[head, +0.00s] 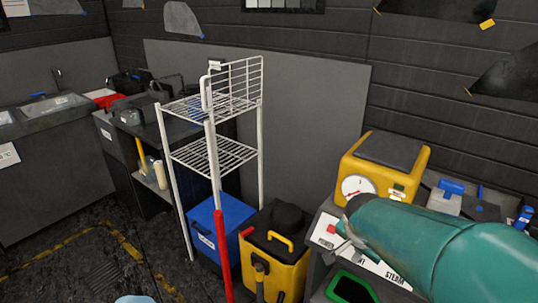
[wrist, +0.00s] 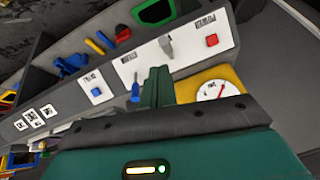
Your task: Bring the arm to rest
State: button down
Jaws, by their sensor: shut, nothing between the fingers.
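My gripper (wrist: 158,78) shows in the wrist view as two dark green fingers pressed together, with nothing between them. It is over the front of the workbench, beside the yellow box with a dial (wrist: 216,88). In the head view my teal arm reaches in from the lower right, across the bench front. The yellow box (head: 388,165) stands just behind the end of the arm there. The arm hides part of the bench and its labels. I cannot make out the fingertips clearly in the head view.
The bench front carries a red button (wrist: 211,40), white labels and a green-rimmed bin (head: 350,288). A white wire rack (head: 262,110) stands left of the bench, with a yellow-and-black bucket (head: 275,245) and a blue box (head: 222,220) low down. Open floor lies at lower left.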

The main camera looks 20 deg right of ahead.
jog(key=s+a+r+n+y, duration=0.1)
jog(key=s+a+r+n, duration=0.1)
jog(key=a, duration=0.4)
jog(key=s+a+r+n+t+y, duration=0.1)
jog(key=s+a+r+n, duration=0.2)
jog(key=a+n, duration=0.3)
jog(key=s+a+r+n+y, duration=0.2)
jog(key=s+a+r+n, duration=0.1)
jog(key=a, duration=0.3)
jog(key=shift+s+n+t, duration=0.3)
jog(key=shift+s+n, duration=0.05)
jog(key=shift+n, duration=0.45)
